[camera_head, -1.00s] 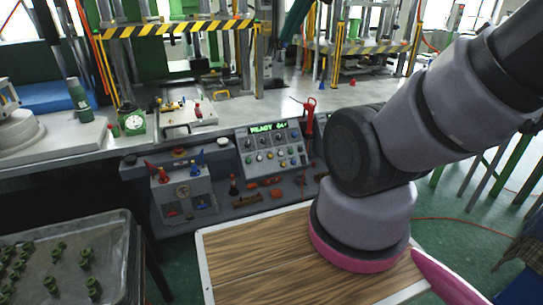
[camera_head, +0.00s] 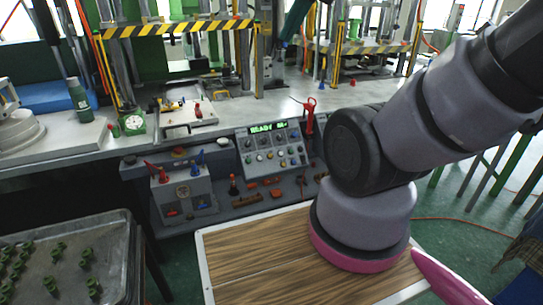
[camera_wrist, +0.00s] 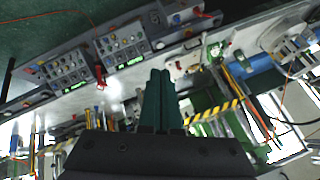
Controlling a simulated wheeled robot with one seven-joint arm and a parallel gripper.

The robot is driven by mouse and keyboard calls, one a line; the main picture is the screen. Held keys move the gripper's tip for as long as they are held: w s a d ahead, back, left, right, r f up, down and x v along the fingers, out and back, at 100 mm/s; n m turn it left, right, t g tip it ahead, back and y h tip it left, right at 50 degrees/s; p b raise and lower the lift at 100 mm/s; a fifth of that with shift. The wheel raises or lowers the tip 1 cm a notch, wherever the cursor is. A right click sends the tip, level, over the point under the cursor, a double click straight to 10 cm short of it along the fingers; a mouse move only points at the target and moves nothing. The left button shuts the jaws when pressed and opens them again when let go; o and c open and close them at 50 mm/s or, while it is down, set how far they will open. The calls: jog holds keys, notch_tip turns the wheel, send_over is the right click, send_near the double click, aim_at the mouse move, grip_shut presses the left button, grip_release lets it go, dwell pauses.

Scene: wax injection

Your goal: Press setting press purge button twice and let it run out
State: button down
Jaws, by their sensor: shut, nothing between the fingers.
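A grey control panel (camera_head: 270,146) with a lit green display (camera_head: 267,128) and rows of round buttons stands at the bench front in the head view. I cannot tell which button is the purge button. In the wrist view, seen turned over, two button panels with green displays show: one right of a red handle (camera_wrist: 101,76), the other panel (camera_wrist: 66,68) left of it. My gripper (camera_wrist: 160,74) has its dark green fingers together and empty, pointing towards the bench, apart from the buttons in the picture. My arm hides what lies right of the panel in the head view.
A grey unit (camera_head: 184,192) with red and blue levers stands left of the panel. A wood-topped table (camera_head: 255,255) is in front. A metal tray (camera_head: 120,225) with green parts is at lower left. Striped press frames (camera_head: 180,28) stand behind the bench.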

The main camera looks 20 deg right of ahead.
dwell(0.7)
jog(key=w+a+f+m+g+y, duration=0.3)
jog(key=w+a+f+m+y, duration=0.1)
jog(key=w, duration=0.3)
jog(key=w+a+f+m+g+y, duration=0.3)
jog(key=w+f+g+y, duration=0.15)
jog(key=w, duration=0.35)
jog(key=w+d+f+m+t+y, duration=0.2)
jog(key=w+f+m+t+y, duration=0.1)
jog(key=w+f+m, duration=0.4)
jog(key=w+d+f+m+t+y, duration=0.35)
jog(key=w+f, duration=0.25)
jog(key=w, duration=0.3)
jog(key=w+d+f+m+t+h, duration=0.3)
jog(key=d+f+m+t, duration=0.25)
jog(key=f, duration=0.35)
jog(key=w+d+f+m+t+h, duration=0.25)
jog(key=d+f+m+t, duration=0.2)
jog(key=f+m, duration=0.35)
jog(key=s+d+f+m+t+h, duration=0.1)
jog(key=d+f+m+h, duration=0.3)
jog(key=f, duration=0.5)
jog(key=s+d+f+m+t+h, duration=0.1)
jog(key=s+d+f+m+h, duration=0.2)
jog(key=f, duration=0.6)
jog(key=s+d+h, duration=0.1)
jog(key=d+h, duration=0.1)
jog(key=d, duration=0.1)
jog(key=shift+f+m+t, duration=0.3)
jog(key=shift+m+t, duration=0.1)
